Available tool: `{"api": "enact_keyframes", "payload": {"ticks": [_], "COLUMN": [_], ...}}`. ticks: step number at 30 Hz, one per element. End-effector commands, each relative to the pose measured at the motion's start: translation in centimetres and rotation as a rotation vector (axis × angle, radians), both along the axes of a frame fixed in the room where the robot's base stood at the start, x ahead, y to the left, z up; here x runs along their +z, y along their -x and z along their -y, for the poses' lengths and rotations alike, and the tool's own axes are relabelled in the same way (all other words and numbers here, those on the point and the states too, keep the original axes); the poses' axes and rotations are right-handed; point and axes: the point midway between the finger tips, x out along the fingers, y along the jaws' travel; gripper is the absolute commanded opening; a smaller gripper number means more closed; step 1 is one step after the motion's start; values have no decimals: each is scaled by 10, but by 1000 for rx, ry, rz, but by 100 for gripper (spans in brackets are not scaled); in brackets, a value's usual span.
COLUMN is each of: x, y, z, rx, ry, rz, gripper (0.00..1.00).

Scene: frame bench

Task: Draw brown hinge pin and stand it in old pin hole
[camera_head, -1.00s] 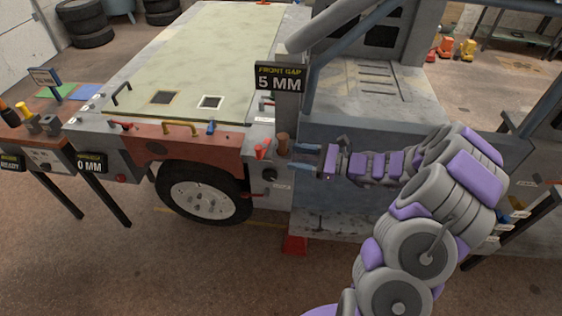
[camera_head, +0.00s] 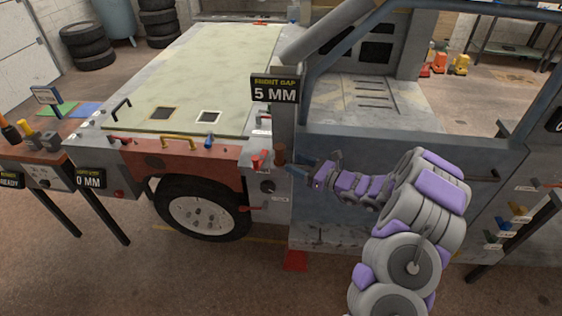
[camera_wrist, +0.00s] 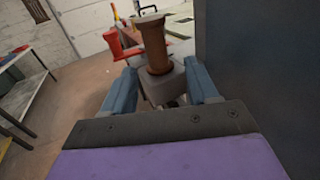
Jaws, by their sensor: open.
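The brown hinge pin (camera_head: 280,154) stands upright at the hinge on the vehicle's front pillar, under the 5 MM sign. In the wrist view the brown pin (camera_wrist: 155,45) has a wide flanged head and rises from a grey hinge block (camera_wrist: 165,83). My gripper (camera_head: 290,166) is at the hinge, just right of the pin. In the wrist view its two blue fingers (camera_wrist: 163,85) are apart, one on each side of the block and the pin's lower end. I cannot tell whether they touch it. I cannot make out which opening is the old pin hole.
A red part (camera_head: 260,159) sits just left of the pin, and it also shows in the wrist view (camera_wrist: 121,43). The 5 MM sign (camera_head: 275,89) hangs above. The blue door panel (camera_head: 400,155) rises close on the right. A side bench (camera_head: 45,160) stands at left.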

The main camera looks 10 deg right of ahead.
Motion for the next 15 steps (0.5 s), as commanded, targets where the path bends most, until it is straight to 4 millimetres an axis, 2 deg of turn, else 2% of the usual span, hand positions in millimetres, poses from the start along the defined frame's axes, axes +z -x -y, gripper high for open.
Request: {"api": "enact_keyframes", "payload": {"ticks": [8,15], "x": [-1,-7], "y": [-13,-35], "z": [-17,-38], "rx": [2,4], "ry": [4,1], "rz": [-1,-1], "gripper": [59,59]}}
